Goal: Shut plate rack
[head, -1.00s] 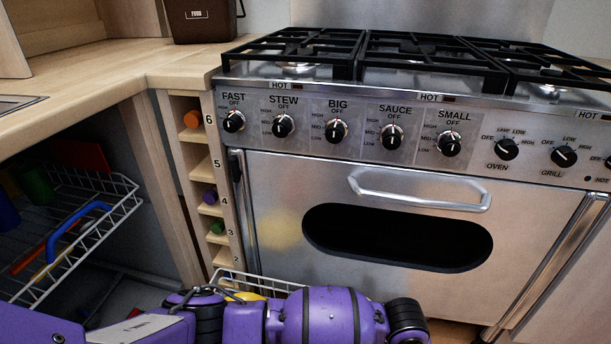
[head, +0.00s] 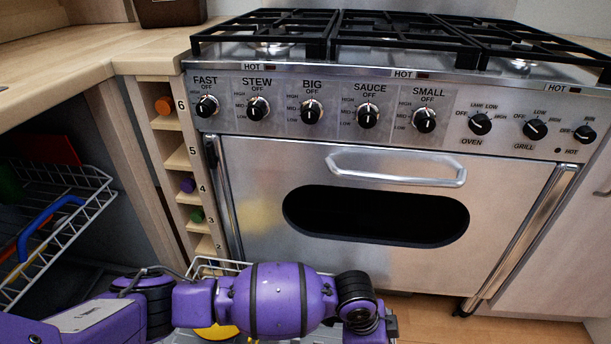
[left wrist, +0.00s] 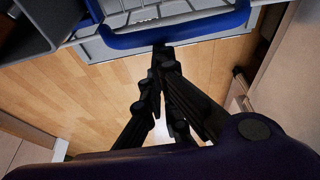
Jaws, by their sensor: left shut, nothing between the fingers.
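A wire rack with a blue handle (left wrist: 180,32) spans the top of the left wrist view. My left gripper (left wrist: 160,48) is shut and empty, with its fingertips at or just below the handle; I cannot tell whether they touch. In the head view, a pulled-out white wire rack (head: 222,264) shows behind and below my purple left arm, which hides most of it. A yellow item (head: 214,333) shows under the arm. Another wire rack (head: 98,198) with a blue handle sits higher in the left cabinet. My right gripper is out of view.
The range cooker (head: 255,215) stands close on the right, its oven door closed with a bar handle (head: 398,169). A narrow numbered wooden shelf (head: 181,160) divides it from the open cabinet. Bare wood floor (left wrist: 90,105) lies below the gripper.

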